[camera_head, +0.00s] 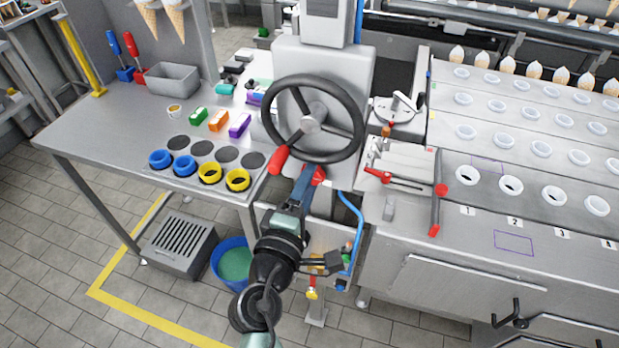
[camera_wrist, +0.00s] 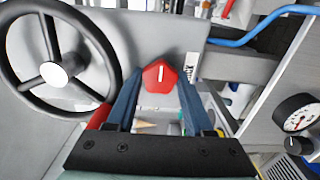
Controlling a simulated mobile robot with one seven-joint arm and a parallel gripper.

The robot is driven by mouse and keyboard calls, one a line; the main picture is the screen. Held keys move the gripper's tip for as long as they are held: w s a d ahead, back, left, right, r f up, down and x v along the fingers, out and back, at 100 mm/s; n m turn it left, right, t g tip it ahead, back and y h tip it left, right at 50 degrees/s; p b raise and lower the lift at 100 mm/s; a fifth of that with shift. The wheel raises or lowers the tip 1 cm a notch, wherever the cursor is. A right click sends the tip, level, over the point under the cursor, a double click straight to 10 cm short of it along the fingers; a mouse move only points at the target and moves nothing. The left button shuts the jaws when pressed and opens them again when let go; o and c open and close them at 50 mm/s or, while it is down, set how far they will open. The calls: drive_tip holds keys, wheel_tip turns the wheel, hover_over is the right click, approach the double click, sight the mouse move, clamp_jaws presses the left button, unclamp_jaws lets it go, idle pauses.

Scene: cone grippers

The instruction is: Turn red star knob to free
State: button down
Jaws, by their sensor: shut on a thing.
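The red star knob (camera_wrist: 160,75) sits on a grey panel just below the black handwheel. It has a white pointer line, which stands nearly upright in the wrist view. My gripper (camera_wrist: 158,82) has its blue fingers on either side of the knob, shut on it. In the head view the knob (camera_head: 320,175) shows as a red patch at the tips of my gripper (camera_head: 312,174). Dark lettering beside the knob is partly visible in the wrist view, too small to read.
The black handwheel (camera_head: 354,112) with a red handle (camera_head: 280,160) is close above my fingers. A blue hose (camera_head: 350,215) runs down at the right. A steel table (camera_head: 95,130) with coloured rings lies left, and the cone machine (camera_head: 450,235) stands right.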

drive_tip(key=shift+c, duration=1.5)
unclamp_jaws()
drive_tip(key=s+a+m+b, duration=0.4)
drive_tip(key=s+m+b, duration=0.3)
drive_tip(key=s+m, duration=0.85)
drive_tip(key=w+d+r+t+y+p, duration=0.1)
drive_tip(key=w+r+t, duration=0.1)
drive_tip(key=r, duration=0.9)
drive_tip(key=w+d+r+m+t+y+p, duration=0.1)
drive_tip(key=w+r+t, duration=0.1)
drive_tip(key=r, duration=0.9)
drive_tip(key=w+d+r+t+y+p, duration=0.1)
drive_tip(key=w+r+t, duration=0.1)
drive_tip(key=r, duration=0.9)
drive_tip(key=shift+w+t+y+p, duration=0.2)
drive_tip(key=shift+t+y+p, duration=0.1)
drive_tip(key=shift+t+p, duration=0.1)
